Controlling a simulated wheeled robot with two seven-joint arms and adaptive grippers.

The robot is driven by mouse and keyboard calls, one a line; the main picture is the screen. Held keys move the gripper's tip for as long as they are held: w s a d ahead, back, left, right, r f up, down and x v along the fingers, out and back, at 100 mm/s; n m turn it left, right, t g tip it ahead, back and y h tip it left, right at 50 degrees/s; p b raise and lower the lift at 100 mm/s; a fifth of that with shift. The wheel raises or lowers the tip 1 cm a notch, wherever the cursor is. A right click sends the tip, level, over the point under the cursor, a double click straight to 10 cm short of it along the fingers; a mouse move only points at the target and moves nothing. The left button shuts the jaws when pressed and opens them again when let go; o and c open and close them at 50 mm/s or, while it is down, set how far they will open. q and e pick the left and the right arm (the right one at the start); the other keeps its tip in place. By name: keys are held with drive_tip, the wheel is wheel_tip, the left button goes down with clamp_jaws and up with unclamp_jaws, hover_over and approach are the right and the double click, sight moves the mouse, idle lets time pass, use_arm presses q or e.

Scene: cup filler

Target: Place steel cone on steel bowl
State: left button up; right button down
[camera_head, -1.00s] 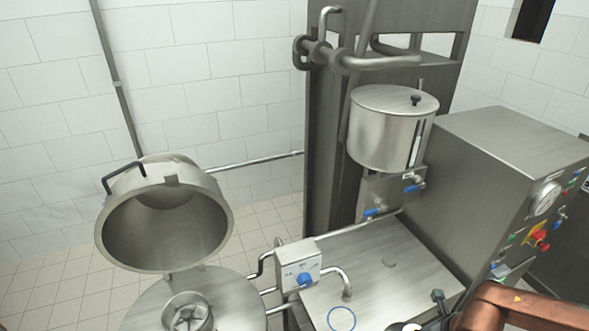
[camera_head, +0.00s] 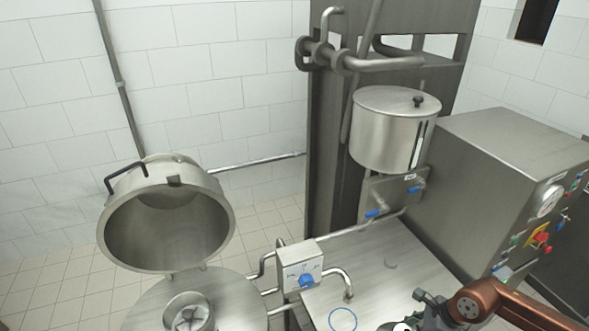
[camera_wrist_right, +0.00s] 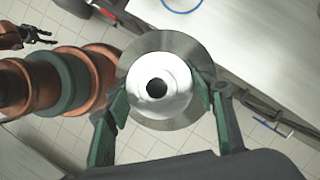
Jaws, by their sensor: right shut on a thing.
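My right gripper (camera_wrist_right: 158,105) has its green fingers shut on the steel cone (camera_wrist_right: 140,100), a round steel piece with a wide flange and a dark central hole. In the head view the right gripper (camera_head: 425,312) is at the lower right, above the steel table; the cone is mostly cut off by the bottom edge. At lower left is a round steel top with a raised ring (camera_head: 190,312), below a large tilted open steel vessel (camera_head: 165,235); I cannot tell which is the steel bowl. A small dark gripper (camera_wrist_right: 45,36), likely my left, shows at the wrist view's upper left; its opening is unclear.
A control box with a blue knob (camera_head: 300,268) and bent pipes stand between the round top and the steel table (camera_head: 375,270). A lidded steel pot (camera_head: 390,135) and a button-covered cabinet (camera_head: 500,190) stand behind and to the right.

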drive_tip(key=a+n+g, duration=0.1)
drive_tip(key=a+n, duration=0.1)
drive_tip(key=n, duration=0.1)
drive_tip(key=w+a+n+g, duration=0.1)
drive_tip(key=a+n, duration=0.2)
drive_tip(key=n, duration=0.1)
drive_tip(key=a+n+g, duration=0.2)
drive_tip(key=n, duration=0.2)
drive_tip(key=shift+w+a+f, duration=0.2)
drive_tip(key=shift+a+f, duration=0.1)
use_arm(q)
drive_tip(key=shift+w, duration=0.15)
use_arm(e)
drive_tip(key=a+r+n+g+h, duration=0.2)
drive_tip(key=a+n, duration=0.4)
drive_tip(key=n, duration=0.6)
drive_tip(key=shift+a+r+n+g+h, duration=0.15)
drive_tip(key=shift+r+n+g+h, duration=0.3)
drive_tip(key=shift+h, duration=0.55)
